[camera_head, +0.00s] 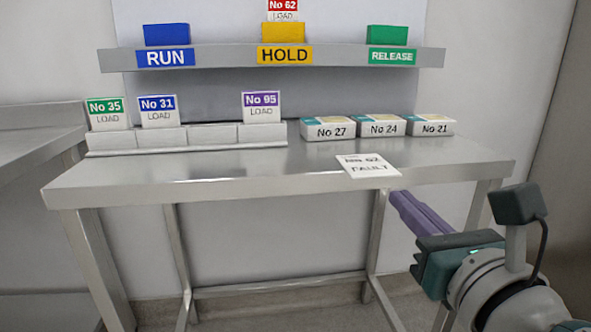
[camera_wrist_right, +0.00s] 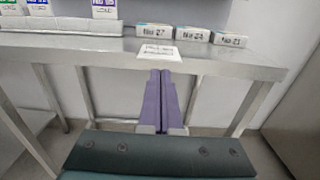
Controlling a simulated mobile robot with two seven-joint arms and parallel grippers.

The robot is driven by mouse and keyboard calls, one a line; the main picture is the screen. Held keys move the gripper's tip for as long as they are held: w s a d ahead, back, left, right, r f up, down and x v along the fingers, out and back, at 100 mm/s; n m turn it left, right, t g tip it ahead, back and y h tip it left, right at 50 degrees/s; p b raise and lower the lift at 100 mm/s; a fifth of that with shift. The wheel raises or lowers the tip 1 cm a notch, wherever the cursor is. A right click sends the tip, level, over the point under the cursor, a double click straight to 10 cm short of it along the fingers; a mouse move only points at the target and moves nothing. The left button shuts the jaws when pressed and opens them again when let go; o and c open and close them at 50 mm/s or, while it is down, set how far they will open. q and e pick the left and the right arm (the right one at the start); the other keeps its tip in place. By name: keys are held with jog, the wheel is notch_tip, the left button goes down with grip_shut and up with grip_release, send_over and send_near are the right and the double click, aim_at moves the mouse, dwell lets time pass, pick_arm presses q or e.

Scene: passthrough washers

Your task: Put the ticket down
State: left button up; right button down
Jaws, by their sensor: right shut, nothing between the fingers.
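A white ticket (camera_head: 368,165) with handwritten-looking black text, seemingly "No 62" and a blurred second line, lies flat on the steel table (camera_head: 230,173) near its front edge, right of centre. It also shows in the right wrist view (camera_wrist_right: 159,52). My right gripper (camera_head: 398,196) has purple fingers that are shut and empty. Its fingertips are just in front of and below the table's front edge, close to the ticket but apart from it. The fingers also show in the right wrist view (camera_wrist_right: 160,74). My left gripper is not in view.
A rack (camera_head: 190,138) at the back left holds cards No 35, No 31 and No 95. Boxes No 27 (camera_head: 328,128), No 24 (camera_head: 381,126) and No 21 (camera_head: 431,125) stand behind the ticket. A shelf (camera_head: 215,57) above bears RUN, HOLD and RELEASE blocks; a No 62 card (camera_head: 283,10) is at HOLD.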

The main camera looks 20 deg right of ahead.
aim_at(378, 176)
jog(key=x, duration=0.5)
jog(key=shift+w, duration=0.35)
